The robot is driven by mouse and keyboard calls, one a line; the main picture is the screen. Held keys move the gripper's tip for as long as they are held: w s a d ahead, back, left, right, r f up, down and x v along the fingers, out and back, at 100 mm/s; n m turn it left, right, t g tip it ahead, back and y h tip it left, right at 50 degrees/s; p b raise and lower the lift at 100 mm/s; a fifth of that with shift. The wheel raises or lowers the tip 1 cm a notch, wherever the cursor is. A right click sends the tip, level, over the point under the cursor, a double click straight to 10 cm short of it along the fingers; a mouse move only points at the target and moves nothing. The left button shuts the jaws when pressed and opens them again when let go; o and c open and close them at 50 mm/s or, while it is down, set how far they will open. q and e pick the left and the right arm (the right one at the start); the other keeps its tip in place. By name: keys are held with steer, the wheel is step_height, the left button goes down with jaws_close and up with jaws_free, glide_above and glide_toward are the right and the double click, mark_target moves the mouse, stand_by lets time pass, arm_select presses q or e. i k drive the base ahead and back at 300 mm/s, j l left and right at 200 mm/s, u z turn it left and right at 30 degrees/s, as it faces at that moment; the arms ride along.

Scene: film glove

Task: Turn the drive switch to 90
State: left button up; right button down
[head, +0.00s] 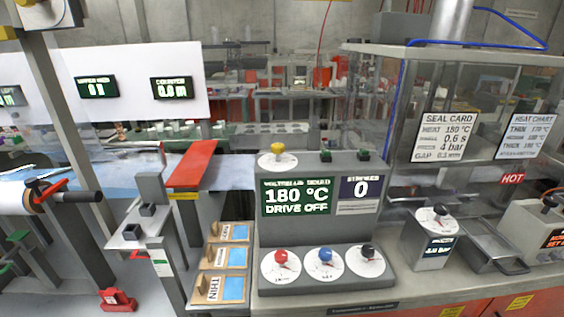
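The control console (325,240) stands at the middle of the head view. Its green display (296,197) reads 180 °C and DRIVE OFF, and a second display (358,189) reads 0. Three round dials on its sloped front carry a red knob (281,256), a blue knob (325,254) and a black knob (368,251). A yellow knob (278,149) sits on a dial at the top left. The dial labels are too small to read, so I cannot tell which knob is the drive switch. Neither of my grippers is in view.
Left of the console are wooden blocks (220,288), one marked THIN, and a raised red plate (192,164). To the right stand a separate black-knob box (435,240), a metal tray (490,246) and a clear enclosure with a HOT sign (512,179). Space before the console looks clear.

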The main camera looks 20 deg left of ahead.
mark_target(277, 149)
steer(key=j+u, duration=0.6)
steer(key=u, duration=0.2)
steer(key=j+u, duration=0.25)
steer(key=u, duration=0.15)
steer(key=i, duration=0.05)
